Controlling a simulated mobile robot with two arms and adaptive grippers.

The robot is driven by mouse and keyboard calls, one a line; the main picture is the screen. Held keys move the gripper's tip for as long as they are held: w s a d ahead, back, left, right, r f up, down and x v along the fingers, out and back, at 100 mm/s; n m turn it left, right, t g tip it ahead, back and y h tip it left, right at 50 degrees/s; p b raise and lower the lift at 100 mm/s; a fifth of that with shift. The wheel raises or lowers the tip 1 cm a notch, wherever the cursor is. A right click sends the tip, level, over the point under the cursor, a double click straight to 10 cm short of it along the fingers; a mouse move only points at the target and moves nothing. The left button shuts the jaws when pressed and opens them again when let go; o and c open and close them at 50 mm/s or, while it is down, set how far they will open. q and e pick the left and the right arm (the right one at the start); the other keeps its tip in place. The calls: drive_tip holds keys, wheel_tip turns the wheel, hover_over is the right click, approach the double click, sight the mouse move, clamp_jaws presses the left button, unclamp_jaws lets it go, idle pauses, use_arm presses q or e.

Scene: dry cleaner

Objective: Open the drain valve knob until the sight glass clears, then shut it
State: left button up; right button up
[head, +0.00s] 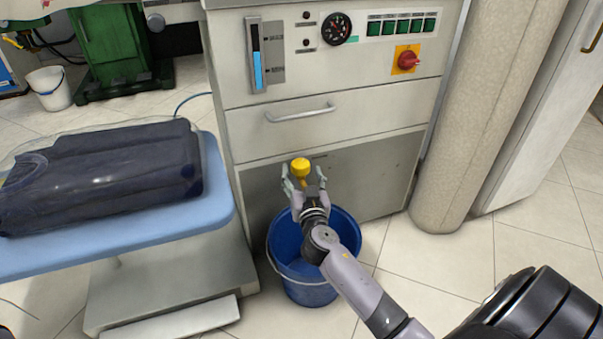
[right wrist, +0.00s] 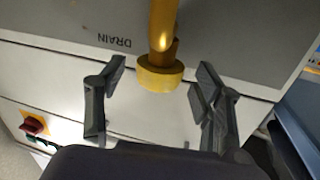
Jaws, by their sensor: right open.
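The yellow drain valve knob (head: 300,167) sits on the lower front of the pale machine. In the right wrist view the knob (right wrist: 160,79) is on a yellow pipe, beside upside-down DRAIN lettering. My right gripper (head: 303,184) is open at the knob; in the wrist view its fingers stand on either side of the knob with gaps, apart from it. The sight glass (head: 257,60) on the upper left of the machine front shows blue liquid in roughly its lower half. My left gripper is not in view.
A blue bucket (head: 276,243) stands on the floor below the knob, partly hidden by my right arm. A drawer handle (head: 300,113) and a red switch (head: 407,60) are above. A blue-padded board (head: 150,232) with bagged dark clothes is at left; a column (head: 480,110) is right.

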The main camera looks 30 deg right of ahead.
drive_tip(key=shift+x, duration=0.75)
drive_tip(key=shift+c, duration=0.2)
drive_tip(key=c, duration=1.1)
